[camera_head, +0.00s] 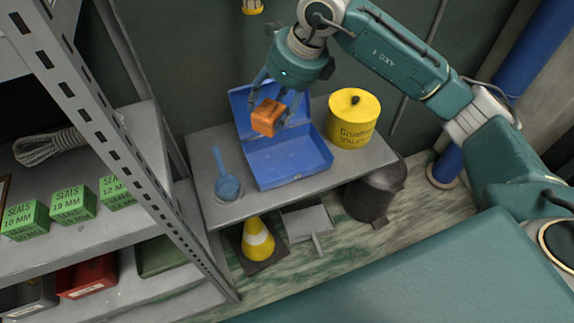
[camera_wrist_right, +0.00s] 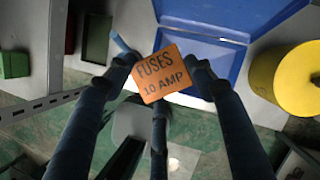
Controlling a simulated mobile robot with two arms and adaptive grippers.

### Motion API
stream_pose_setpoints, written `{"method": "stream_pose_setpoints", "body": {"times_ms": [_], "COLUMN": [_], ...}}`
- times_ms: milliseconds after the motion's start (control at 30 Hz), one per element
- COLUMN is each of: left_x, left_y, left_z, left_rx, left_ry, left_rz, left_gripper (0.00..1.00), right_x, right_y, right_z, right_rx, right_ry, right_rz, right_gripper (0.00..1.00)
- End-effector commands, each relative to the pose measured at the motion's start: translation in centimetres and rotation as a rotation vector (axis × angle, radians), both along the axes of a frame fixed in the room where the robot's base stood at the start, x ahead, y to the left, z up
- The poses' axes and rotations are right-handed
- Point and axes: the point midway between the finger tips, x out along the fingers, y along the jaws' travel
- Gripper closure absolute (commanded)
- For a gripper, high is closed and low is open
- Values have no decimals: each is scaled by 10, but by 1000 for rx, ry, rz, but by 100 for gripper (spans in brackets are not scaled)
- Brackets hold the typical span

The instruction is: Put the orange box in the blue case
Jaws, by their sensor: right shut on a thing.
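The orange box (camera_head: 268,117) is held above the open blue case (camera_head: 288,160) in the head view. My right gripper (camera_head: 277,100) is shut on it, pointing down with the box between its fingers. In the right wrist view the box (camera_wrist_right: 164,74) reads "FUSES 10 AMP" and sits between the fingertips of my right gripper (camera_wrist_right: 163,82). The blue case (camera_wrist_right: 215,62) shows beyond it, its lid raised at the back and its tray empty where visible. My left gripper is not in view.
A yellow tin (camera_head: 353,121) stands right of the case on the grey bench (camera_head: 203,147). A metal shelf (camera_head: 100,240) with green boxes (camera_head: 73,206) stands at the left. A yellow cone (camera_head: 257,240) is below.

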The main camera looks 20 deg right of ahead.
Motion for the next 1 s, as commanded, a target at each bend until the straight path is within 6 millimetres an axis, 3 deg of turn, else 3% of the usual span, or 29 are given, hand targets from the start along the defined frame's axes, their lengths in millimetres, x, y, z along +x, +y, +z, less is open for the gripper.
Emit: {"method": "stream_pose_setpoints", "body": {"times_ms": [233, 367, 800, 1000], "left_x": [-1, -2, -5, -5], "left_y": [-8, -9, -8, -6], "left_z": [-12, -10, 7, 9], "left_rx": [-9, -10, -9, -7], "left_ry": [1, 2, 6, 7], "left_rz": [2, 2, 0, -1], "left_gripper": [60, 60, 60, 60], "right_x": [13, 14, 13, 14], "right_y": [3, 2, 2, 3], "right_z": [9, -2, -115, -142], "right_rx": [0, -1, 0, 2], "right_ry": [3, 8, 11, 7], "right_rz": [-251, -286, -286, -284], "right_gripper": [89, 89, 89, 89]}}
